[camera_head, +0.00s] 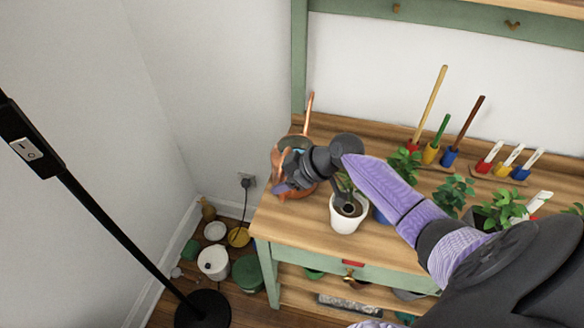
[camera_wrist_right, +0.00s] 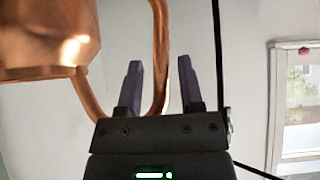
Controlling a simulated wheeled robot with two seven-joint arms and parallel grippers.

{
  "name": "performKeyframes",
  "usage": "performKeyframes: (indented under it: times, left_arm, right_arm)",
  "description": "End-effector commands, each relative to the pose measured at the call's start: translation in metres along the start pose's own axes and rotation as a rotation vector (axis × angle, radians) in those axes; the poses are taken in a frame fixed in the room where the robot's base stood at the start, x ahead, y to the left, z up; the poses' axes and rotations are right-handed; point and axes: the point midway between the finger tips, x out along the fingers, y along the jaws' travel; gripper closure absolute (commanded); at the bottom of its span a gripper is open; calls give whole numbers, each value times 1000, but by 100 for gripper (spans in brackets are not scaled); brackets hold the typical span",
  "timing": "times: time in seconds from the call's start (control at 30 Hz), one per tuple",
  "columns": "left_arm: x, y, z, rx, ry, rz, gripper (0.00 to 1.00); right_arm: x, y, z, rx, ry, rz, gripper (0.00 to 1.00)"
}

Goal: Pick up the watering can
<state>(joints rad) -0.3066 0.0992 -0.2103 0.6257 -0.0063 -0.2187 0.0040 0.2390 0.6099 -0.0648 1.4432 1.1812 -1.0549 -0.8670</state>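The copper watering can (camera_head: 296,193) stands at the left end of the wooden potting bench, its thin spout pointing up toward the back. My right gripper (camera_head: 284,182) is at the can and covers part of it in the head view. In the right wrist view, the can's rounded body (camera_wrist_right: 45,40) fills the upper left. Its curved copper handle runs down between the two purple fingers of my right gripper (camera_wrist_right: 160,88). The fingers are apart, with gaps showing beside the handle. My left gripper is not in view.
A white pot (camera_head: 347,220) with a plant stands just right of the can, under my right forearm. More plants and coloured pots with tools are farther right on the bench (camera_head: 285,226). A black lamp pole (camera_head: 110,222) stands at left, near pots on the floor.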

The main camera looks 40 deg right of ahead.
Motion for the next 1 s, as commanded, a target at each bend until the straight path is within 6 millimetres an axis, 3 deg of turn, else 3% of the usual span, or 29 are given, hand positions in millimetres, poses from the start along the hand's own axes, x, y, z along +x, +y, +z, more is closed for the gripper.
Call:
performKeyframes:
  times: [0.03,0.2,1.0]
  left_arm:
    - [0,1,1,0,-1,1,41]
    - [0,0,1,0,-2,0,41]
    - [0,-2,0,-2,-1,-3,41]
  right_arm:
    - [0,0,0,0,0,0,65]
    - [0,0,0,0,0,0,100]
    - [0,0,0,-2,0,3,100]
